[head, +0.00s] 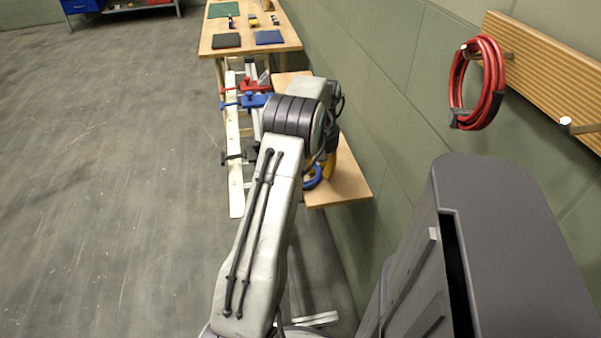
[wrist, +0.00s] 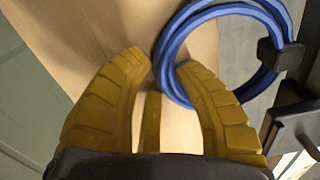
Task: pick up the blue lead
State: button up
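The blue lead (wrist: 172,62) is a coil with a black clip on its right side. It lies partly over the edge of a wooden shelf (head: 345,185) in the wrist view. In the head view a bit of the blue lead (head: 313,178) shows beside my yellow fingers, the rest hidden by my arm. My gripper (wrist: 163,62) is open, its yellow fingers pointing at the coil. The coil's left side shows in the gap near the tips, and the right finger covers part of it. I cannot tell how far below the tips it is.
A red coiled lead (head: 490,85) hangs from a peg on a wooden wall rail (head: 545,65). The green wall runs close along the shelf. A table (head: 270,22) with mats stands behind. Red (head: 256,85) and blue (head: 256,100) clamps sit left of my arm. The left floor is open.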

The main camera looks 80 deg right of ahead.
grip_shut()
jog(key=shift+r, duration=0.2)
